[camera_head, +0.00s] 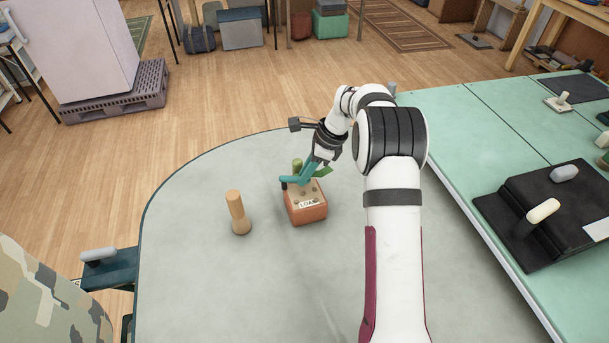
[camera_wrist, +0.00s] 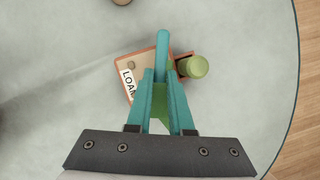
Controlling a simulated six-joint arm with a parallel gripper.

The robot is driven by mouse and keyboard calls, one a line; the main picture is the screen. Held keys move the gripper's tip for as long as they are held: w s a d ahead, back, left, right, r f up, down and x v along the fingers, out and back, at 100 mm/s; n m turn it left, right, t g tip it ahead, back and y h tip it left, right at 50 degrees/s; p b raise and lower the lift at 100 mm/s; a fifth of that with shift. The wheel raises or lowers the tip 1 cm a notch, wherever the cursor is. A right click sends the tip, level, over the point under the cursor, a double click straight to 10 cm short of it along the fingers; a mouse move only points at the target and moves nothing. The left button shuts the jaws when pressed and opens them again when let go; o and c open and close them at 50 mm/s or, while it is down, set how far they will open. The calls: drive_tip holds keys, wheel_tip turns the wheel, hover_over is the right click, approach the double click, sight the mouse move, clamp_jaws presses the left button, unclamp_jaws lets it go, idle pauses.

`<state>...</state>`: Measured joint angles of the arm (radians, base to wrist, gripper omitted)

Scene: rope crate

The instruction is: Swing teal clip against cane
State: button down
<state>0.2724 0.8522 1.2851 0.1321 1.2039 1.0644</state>
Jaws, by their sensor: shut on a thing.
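The teal clip (camera_wrist: 162,52) shows as a rounded teal bar just beyond my fingertips in the wrist view, over the box. My gripper (camera_wrist: 160,78) has teal fingers and is shut on the clip. In the head view the clip (camera_head: 291,182) reaches left from the fingertips, with a dark end. The olive-green post (camera_wrist: 196,67), seemingly the cane, stands upright to the right of the clip in the wrist view, with a small gap between them. In the head view this post (camera_head: 297,164) stands behind the clip. A flat green piece (camera_wrist: 160,105) shows between my fingers.
The terracotta box (camera_head: 307,215) labelled LOAM stands on the rounded grey table (camera_head: 190,270). A wooden peg (camera_head: 237,212) stands to its left. A green bench (camera_head: 450,130) with black boards lies at right. The table's front left is clear.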

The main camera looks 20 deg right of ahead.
drive_tip(key=shift+w+d+n+g, duration=0.1)
drive_tip(key=shift+w+n+g, duration=0.2)
drive_tip(key=shift+n, duration=0.4)
drive_tip(key=c, duration=0.8)
unclamp_jaws()
drive_tip(key=v, duration=1.5)
drive_tip(key=shift+d+r, duration=0.25)
drive_tip(key=shift+r, duration=0.1)
